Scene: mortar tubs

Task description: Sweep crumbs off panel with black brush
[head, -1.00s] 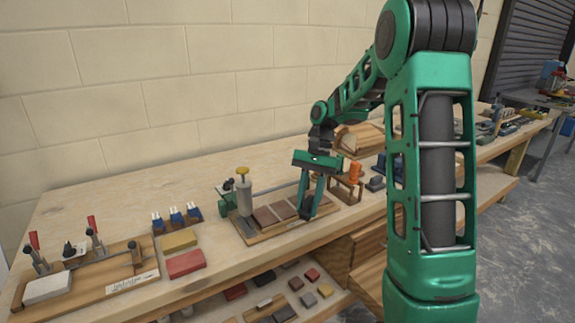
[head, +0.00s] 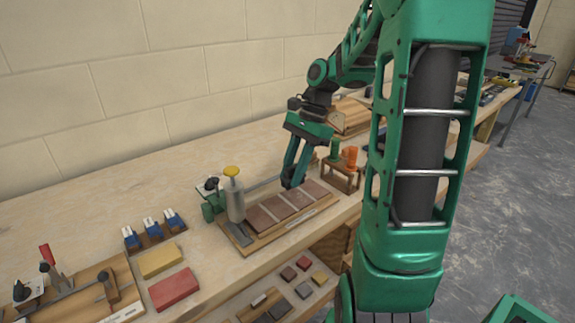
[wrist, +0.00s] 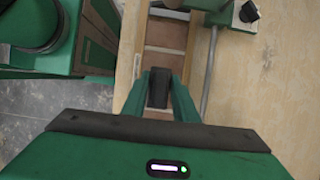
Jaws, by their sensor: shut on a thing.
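The panel is a row of brown tiles (head: 298,198) set in a wooden frame (head: 262,246) on the bench. Its tiles also show in the wrist view (wrist: 162,64). My gripper (head: 291,181) is above the back edge of the panel, towards its right half. No crumbs can be made out at this size.
A yellow-topped cylinder (head: 233,197) stands at the panel's left end. A wooden rack (head: 341,178) with orange and green handles is close on the right. Blue clips (head: 152,229), a yellow block (head: 160,261) and a red block (head: 173,288) lie left. The bench behind the panel looks mostly clear.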

